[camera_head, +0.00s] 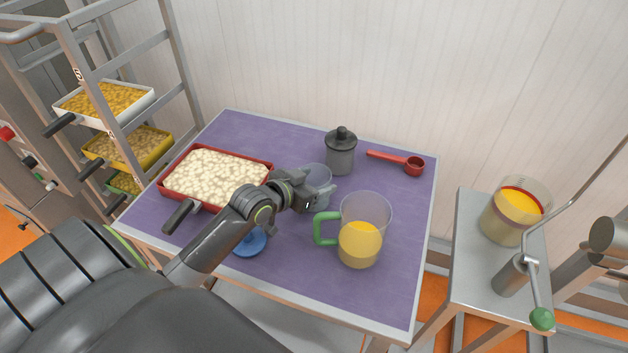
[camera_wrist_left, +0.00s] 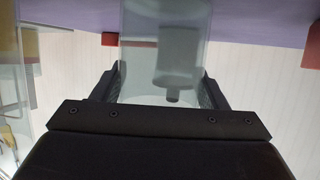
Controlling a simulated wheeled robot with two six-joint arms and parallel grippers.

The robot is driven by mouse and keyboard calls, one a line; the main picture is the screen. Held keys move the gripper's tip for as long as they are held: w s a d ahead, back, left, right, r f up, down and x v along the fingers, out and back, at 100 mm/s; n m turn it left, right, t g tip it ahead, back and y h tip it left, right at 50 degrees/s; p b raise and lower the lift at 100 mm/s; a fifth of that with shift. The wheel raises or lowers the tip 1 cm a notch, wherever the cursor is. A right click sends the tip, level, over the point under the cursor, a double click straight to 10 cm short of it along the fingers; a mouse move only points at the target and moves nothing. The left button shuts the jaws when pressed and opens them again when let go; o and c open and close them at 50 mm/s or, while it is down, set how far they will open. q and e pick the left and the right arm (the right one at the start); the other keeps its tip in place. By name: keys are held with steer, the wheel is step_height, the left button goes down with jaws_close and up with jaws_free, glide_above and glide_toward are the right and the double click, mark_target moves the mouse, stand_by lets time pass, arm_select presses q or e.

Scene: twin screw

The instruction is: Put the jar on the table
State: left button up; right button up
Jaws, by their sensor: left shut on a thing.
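A clear glass jar (camera_head: 316,177) is held between the fingers of my left gripper (camera_head: 314,194) over the middle of the purple-topped table (camera_head: 285,280). In the left wrist view the see-through jar (camera_wrist_left: 160,60) stands between the two dark fingers of my left gripper (camera_wrist_left: 161,90), which are shut on its sides. The jar looks upright and close to the tabletop; I cannot tell whether its base touches. A blue round lid (camera_head: 250,243) lies on the table in front of my left forearm. My right gripper is not in view.
A red tray (camera_head: 268,162) of pale pieces is at left, a dark lidded canister (camera_head: 341,153) behind the jar, a red scoop (camera_head: 410,165) at back right. A green-handled pitcher (camera_head: 361,243) of yellow liquid stands right of the jar.

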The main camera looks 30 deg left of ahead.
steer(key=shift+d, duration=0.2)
arm_select(q)
steer(key=o, duration=0.6)
steer(key=shift+f, duration=0.15)
steer(key=o, duration=0.5)
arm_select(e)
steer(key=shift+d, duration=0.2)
arm_select(q)
steer(key=shift+r, duration=0.3)
steer(key=shift+s, duration=0.25)
steer(key=v, duration=1.1)
steer(key=shift+s+a+r, duration=0.1)
steer(key=shift+s, duration=0.1)
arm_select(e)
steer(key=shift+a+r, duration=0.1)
